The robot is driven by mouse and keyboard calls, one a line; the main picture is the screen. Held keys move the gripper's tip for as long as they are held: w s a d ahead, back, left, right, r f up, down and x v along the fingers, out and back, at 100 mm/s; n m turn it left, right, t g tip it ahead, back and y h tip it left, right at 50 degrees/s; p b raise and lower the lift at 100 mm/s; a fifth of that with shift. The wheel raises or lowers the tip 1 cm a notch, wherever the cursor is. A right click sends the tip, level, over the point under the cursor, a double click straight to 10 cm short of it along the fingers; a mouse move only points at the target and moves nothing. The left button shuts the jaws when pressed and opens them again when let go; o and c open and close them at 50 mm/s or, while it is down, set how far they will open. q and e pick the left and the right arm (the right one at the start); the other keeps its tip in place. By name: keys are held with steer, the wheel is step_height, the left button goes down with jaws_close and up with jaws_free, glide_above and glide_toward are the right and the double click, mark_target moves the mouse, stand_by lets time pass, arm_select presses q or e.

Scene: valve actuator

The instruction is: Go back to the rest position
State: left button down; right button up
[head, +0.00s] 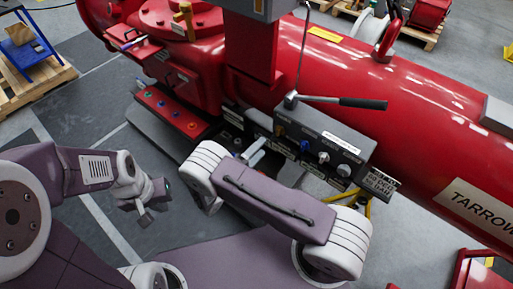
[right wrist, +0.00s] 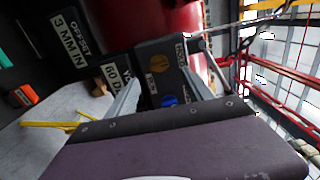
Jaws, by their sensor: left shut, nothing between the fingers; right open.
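My left gripper (head: 146,213) is at the left of the head view, over the grey floor, shut and empty, clear of the red machine. My right gripper (head: 255,158) is at the left end of the grey control box (head: 325,138). Its two fingers also show in the right wrist view (right wrist: 160,92), spread apart with nothing held between them. The control box shows beyond them there (right wrist: 165,72), with a blue knob and a yellow-orange mark. I cannot tell whether a finger touches the box.
The large red actuator (head: 425,115) fills the back and right. A lever with a black grip (head: 362,103) sticks out above the box. A red panel with coloured buttons (head: 170,113) is left of my right gripper. Open floor (head: 95,95) lies at left.

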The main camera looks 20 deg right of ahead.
steer(key=s+d+r+m+g+y, duration=0.1)
steer(key=s+d+m+g+y, duration=0.2)
steer(key=s+d+m+g, duration=0.55)
steer(key=s+d+r+m+g+y, duration=0.1)
steer(key=s+m+g+y, duration=0.3)
steer(key=m, duration=0.9)
steer(key=s+a+r+m+t+y, duration=0.1)
steer(key=m+y, duration=0.3)
steer(key=m, duration=0.7)
steer(key=s+a+r+m+t+y, duration=0.1)
steer(key=a+r+m+t+y, duration=0.1)
steer(key=m, duration=0.9)
steer(key=shift+a+r+y, duration=0.6)
steer(key=shift+a+y, duration=0.3)
steer(key=shift+a, duration=0.1)
steer(key=shift+s, duration=0.2)
